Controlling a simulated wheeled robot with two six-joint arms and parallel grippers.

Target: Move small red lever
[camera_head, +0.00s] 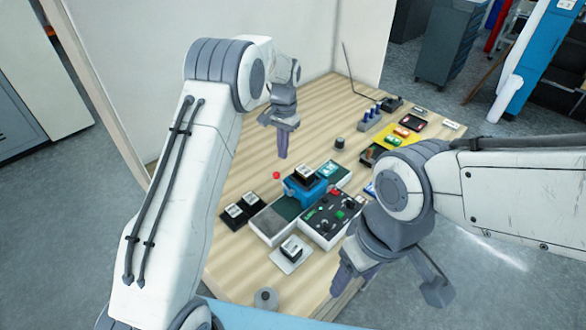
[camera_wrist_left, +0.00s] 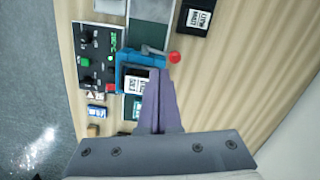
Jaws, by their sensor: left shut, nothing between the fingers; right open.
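The small red lever shows as a red round knob (camera_head: 276,175) just left of the blue laminating machine (camera_head: 302,190). In the left wrist view the red knob (camera_wrist_left: 174,57) sits at the end of a thin grey rod beside the blue machine (camera_wrist_left: 128,62). My left gripper (camera_head: 283,153) is shut and empty, pointing down above and behind the knob. In the left wrist view its fingertips (camera_wrist_left: 160,75) appear close to the knob; contact cannot be told. My right gripper (camera_head: 390,283) is open and empty at the table's front right edge.
A control box (camera_head: 329,219) with black panel, knobs and buttons stands right of the machine. A white block on a pad (camera_head: 290,254) lies in front. Trays and small items fill the far right; the table's back left is clear.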

